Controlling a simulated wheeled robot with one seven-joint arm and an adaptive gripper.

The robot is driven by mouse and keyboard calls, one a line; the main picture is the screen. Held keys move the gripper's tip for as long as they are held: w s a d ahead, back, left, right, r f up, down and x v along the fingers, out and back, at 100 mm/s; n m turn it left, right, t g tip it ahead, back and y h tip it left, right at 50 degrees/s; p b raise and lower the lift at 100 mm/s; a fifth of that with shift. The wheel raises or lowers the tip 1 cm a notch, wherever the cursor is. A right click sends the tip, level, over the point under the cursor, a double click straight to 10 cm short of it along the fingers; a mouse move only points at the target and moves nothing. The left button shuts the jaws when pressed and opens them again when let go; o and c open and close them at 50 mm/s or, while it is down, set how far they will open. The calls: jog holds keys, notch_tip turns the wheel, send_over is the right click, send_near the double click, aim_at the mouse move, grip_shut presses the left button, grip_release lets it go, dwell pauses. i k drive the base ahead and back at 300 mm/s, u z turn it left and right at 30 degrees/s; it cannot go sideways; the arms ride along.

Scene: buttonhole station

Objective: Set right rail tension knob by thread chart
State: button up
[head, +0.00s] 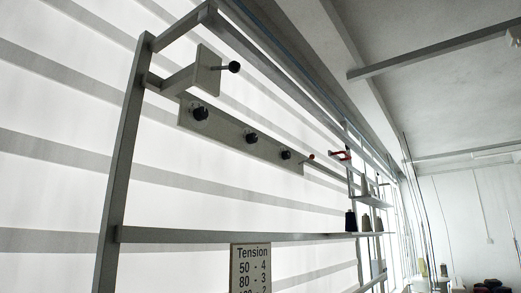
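A pale rail plate (230,131) hangs at a slant on a grey metal frame. It carries three dark round knobs: a left knob (199,113), a middle knob (251,137) and a right knob (286,155). The left knob has a pale dial around it. The knobs' settings are too small to read. A white tension chart (250,252) hangs below, cut off by the bottom edge. It reads "Tension", 50 - 4, 80 - 3, and a partly cut line ending in 2. My gripper is not in view.
A black ball-ended lever (233,67) sticks out from a small plate at upper left. A red-tipped pin (308,157) and a red piece (340,154) are right of the knobs. Dark thread cones (351,220) stand on shelves farther right. A crossbar (200,236) runs above the chart.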

aim_at(285, 155)
jog(key=z, duration=0.35)
jog(key=k, duration=0.4)
jog(key=z, duration=1.2)
jog(key=i, duration=1.15)
jog(key=u, duration=1.15)
jog(key=i, duration=0.65)
jog(key=u, duration=0.7)
